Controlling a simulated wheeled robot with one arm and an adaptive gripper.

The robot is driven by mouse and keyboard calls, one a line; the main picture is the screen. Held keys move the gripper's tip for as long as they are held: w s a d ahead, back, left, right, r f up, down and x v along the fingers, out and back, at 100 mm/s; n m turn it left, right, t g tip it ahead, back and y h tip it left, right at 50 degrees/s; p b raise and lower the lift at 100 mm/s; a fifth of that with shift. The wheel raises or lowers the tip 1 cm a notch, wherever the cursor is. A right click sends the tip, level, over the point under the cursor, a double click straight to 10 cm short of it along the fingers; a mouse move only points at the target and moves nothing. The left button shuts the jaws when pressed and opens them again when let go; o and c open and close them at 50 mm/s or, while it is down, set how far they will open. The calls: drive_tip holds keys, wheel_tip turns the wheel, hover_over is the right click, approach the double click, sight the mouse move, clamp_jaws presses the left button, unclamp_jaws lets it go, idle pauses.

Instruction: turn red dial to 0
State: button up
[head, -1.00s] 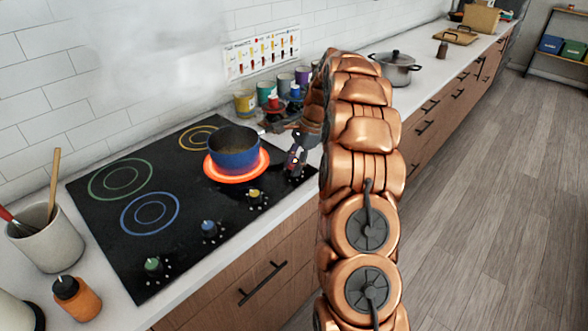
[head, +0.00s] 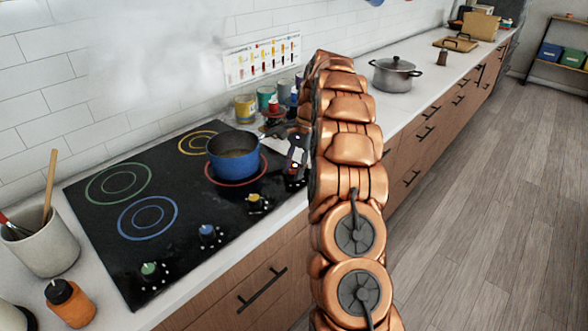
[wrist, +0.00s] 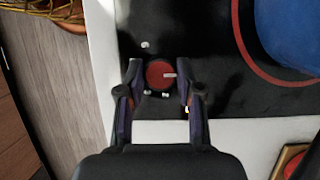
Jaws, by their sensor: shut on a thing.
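The red dial (wrist: 160,74) sits near the corner of the black cooktop (wrist: 135,25) in the wrist view, with a pale pointer mark toward the right of its face. My gripper (wrist: 158,78) has one finger on each side of the dial and is shut on it. In the head view my gripper (head: 296,165) is at the cooktop's right front corner and hides the dial. The blue pot (head: 233,155) stands on the red-ringed burner (head: 210,176), which shows no bright glow.
Yellow (head: 254,203), blue (head: 207,234) and green (head: 149,272) dials line the cooktop's front edge. Cups and jars stand behind my gripper. A grey pot (head: 394,75) is farther along the counter. A utensil crock (head: 45,250) and an orange bottle (head: 70,303) are at left.

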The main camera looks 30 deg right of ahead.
drive_tip(key=o, duration=1.2)
drive_tip(key=shift+c, duration=0.2)
